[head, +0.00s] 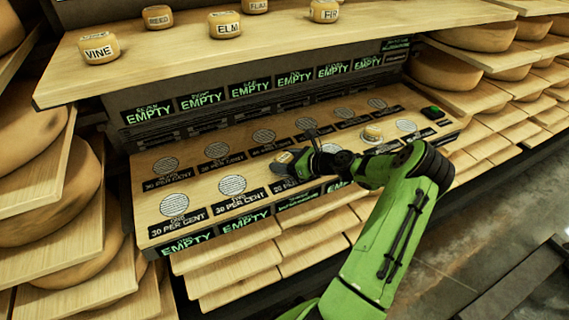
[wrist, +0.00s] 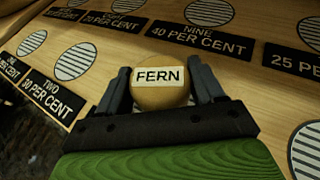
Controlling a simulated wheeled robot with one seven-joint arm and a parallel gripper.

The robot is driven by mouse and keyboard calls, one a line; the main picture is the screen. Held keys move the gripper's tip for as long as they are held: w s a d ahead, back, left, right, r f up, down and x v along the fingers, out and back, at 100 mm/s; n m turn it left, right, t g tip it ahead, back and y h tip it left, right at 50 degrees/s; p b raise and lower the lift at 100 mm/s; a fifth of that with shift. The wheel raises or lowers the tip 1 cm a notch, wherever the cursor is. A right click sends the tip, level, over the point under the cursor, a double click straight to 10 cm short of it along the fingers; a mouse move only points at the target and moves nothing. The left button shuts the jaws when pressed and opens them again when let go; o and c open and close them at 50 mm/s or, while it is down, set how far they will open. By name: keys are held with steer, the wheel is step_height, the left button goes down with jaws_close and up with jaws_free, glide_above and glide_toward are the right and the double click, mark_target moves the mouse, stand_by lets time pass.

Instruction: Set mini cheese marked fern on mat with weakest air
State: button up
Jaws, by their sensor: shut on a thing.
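The mini cheese marked FERN (wrist: 160,88) is a small round yellow cheese with a white label. My gripper (wrist: 160,85) is shut on it, one dark finger at each side. In the head view the held cheese (head: 284,157) is over the front row of round striped mats, right of mat two (head: 232,185). I cannot tell whether it touches the board. In the wrist view mats one (wrist: 31,42) and two (wrist: 75,61) have signs reading 30 per cent. The sign for eight reads 20, nine (wrist: 210,12) reads 40, and another reads 25 per cent (wrist: 295,62).
Another mini cheese (head: 372,133) stands on a front-row mat to the right. A green button (head: 433,112) is at the board's right end. The shelf above (head: 160,65) holds several mini cheeses, including VINE (head: 99,48) and ELM (head: 224,24). Large cheese wheels flank both sides.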

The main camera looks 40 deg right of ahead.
steer(key=o, duration=1.1)
